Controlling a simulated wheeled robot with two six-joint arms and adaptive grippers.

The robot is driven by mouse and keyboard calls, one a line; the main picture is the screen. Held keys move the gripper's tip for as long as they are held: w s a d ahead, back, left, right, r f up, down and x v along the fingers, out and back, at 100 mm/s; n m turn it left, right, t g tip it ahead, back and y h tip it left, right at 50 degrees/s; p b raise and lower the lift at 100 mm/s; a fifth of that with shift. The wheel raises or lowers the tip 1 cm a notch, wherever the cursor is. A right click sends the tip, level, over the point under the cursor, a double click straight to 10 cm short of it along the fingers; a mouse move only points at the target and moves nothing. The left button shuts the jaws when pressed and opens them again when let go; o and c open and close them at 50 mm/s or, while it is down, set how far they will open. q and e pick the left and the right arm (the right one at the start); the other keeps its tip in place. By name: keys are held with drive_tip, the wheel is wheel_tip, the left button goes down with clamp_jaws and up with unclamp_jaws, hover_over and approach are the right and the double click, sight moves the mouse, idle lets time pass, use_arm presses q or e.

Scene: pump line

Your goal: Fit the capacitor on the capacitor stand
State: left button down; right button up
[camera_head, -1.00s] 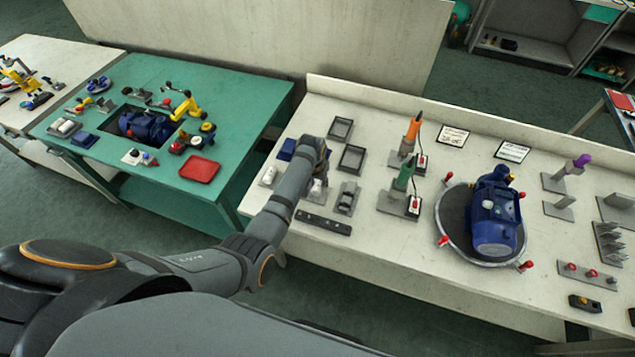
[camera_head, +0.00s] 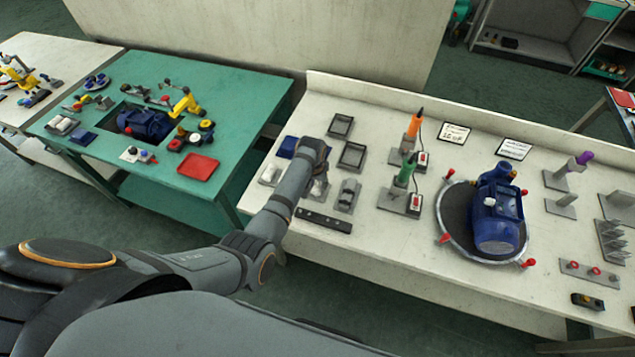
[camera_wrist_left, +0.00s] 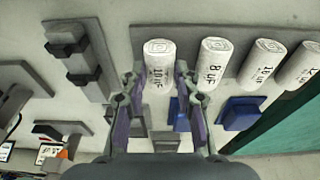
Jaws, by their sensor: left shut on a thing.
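In the left wrist view, several white capacitors stand in a row along a grey rack (camera_wrist_left: 190,40). My left gripper (camera_wrist_left: 158,78) is shut on the end capacitor (camera_wrist_left: 159,58), with one finger on each side. That capacitor is still in line with the others. The neighbouring capacitor (camera_wrist_left: 215,58), marked 8 µF, stands just beside it. A grey plate with two black clips (camera_wrist_left: 78,55), which looks like the capacitor stand, lies to the left; it also shows in the head view (camera_head: 347,195). In the head view my wrist mostly hides the gripper and capacitors. My right gripper is not in view.
Blue blocks (camera_wrist_left: 240,112) lie near the row. A blue motor (camera_head: 497,215) sits on a round turntable to the right. A green table (camera_head: 240,90) stands at left.

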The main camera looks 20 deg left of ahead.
use_arm(q)
drive_tip(key=shift+p, duration=0.4)
idle(0.4)
idle(0.6)
drive_tip(key=c, duration=0.9)
unclamp_jaws()
drive_tip(key=shift+s, duration=0.1)
drive_tip(key=r+p, duration=0.3)
drive_tip(key=s+r+p, duration=0.1)
drive_tip(key=r+p, duration=0.2)
drive_tip(key=p, duration=0.1)
drive_tip(key=shift+s, duration=0.1)
drive_tip(key=shift+f, duration=0.1)
